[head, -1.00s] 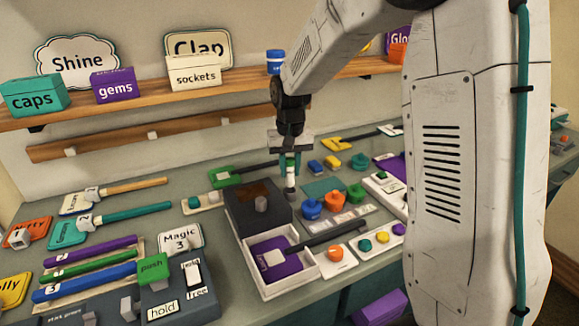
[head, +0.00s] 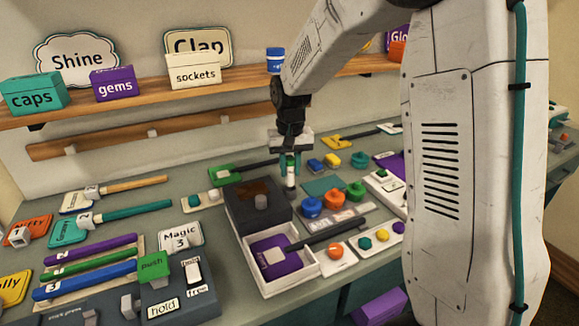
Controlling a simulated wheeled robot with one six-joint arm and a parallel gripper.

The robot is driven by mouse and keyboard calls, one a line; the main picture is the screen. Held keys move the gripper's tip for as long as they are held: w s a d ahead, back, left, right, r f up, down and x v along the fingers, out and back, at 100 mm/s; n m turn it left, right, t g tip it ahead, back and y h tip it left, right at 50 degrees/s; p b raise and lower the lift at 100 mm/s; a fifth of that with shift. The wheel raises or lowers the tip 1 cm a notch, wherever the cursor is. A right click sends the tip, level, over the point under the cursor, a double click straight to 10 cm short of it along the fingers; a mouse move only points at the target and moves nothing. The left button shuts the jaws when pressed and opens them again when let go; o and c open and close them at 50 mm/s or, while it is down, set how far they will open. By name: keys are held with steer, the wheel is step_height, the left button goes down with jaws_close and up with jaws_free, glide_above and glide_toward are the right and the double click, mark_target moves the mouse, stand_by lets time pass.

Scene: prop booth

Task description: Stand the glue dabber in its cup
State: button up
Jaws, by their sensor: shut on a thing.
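My gripper (head: 290,164) points down over the back middle of the bench, behind the dark box. Its teal fingers are shut on a small, upright, pale piece with a dark band (head: 290,181), which I take to be the glue dabber. The piece is small and partly covered by the fingers. I cannot make out a cup for certain. I cannot tell whether the lower end of the piece touches anything or sits in something.
The dark box (head: 245,213) with a grey knob stands just in front, above an open white drawer (head: 288,289). Blue, orange and green knobs (head: 311,205) stand to the right. A green-ended bar (head: 222,177) lies left of the gripper. The shelf (head: 130,105) runs behind.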

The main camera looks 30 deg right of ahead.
mark_target(290, 159)
steer(key=shift+f, duration=0.1)
steer(key=shift+f, duration=0.8)
steer(key=shift+f, duration=1)
stand_by(1.6)
steer(key=o, duration=1.2)
steer(key=shift+r, duration=4)
